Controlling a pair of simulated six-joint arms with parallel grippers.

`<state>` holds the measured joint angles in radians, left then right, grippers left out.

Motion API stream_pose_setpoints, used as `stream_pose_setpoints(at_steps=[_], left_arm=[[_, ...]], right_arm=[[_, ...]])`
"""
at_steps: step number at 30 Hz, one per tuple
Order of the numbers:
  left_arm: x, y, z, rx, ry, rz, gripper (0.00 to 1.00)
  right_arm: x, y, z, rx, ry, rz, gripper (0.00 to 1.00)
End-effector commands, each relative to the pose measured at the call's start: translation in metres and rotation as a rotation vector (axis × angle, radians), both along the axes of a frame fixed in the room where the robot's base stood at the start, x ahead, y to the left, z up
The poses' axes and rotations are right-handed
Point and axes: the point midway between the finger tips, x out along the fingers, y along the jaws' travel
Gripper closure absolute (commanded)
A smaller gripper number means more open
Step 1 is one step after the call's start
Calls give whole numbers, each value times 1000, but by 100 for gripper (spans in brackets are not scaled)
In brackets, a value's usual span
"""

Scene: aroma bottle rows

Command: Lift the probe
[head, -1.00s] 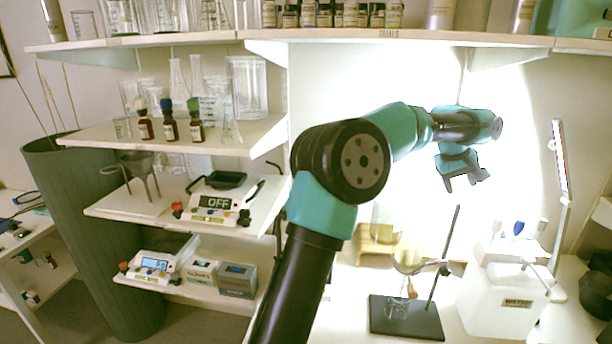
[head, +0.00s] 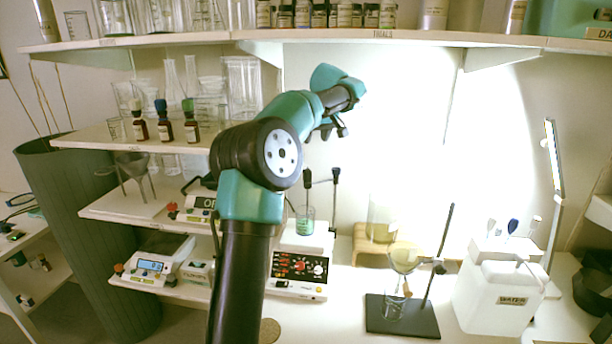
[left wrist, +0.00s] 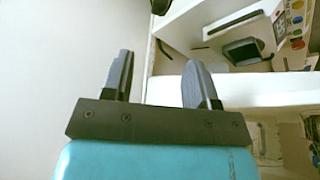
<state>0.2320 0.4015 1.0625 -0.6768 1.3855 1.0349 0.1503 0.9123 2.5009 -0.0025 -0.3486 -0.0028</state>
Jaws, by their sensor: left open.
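A thin dark probe (head: 308,185) stands upright in a small glass beaker (head: 305,222) holding green liquid. The beaker is on a white instrument (head: 300,268) with red displays and a knob. A dark upright holder (head: 335,185) stands just right of the probe. My left gripper (head: 336,133) is above the probe and slightly right of it, apart from it. In the left wrist view, its two fingers (left wrist: 160,85) are spread and empty in front of a pale wall. I cannot make out the probe in that view. My right gripper is not in view.
Shelves at the left carry glassware, dropper bottles (head: 164,125) and a balance (head: 150,265). A ring stand (head: 403,318) with a glass vessel and a white water container (head: 500,297) are to the right. A long shelf (head: 400,38) runs overhead.

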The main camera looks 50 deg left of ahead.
Motion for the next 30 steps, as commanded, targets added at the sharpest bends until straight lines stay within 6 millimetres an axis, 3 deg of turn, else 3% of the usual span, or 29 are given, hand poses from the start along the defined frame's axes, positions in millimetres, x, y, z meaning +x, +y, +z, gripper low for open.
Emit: stream_pose_setpoints(at_steps=[8,30], left_arm=[[3,7,-19,-1,3,0,47],[17,52,-133,-2,3,0,47]], right_arm=[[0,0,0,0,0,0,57],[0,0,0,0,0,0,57]])
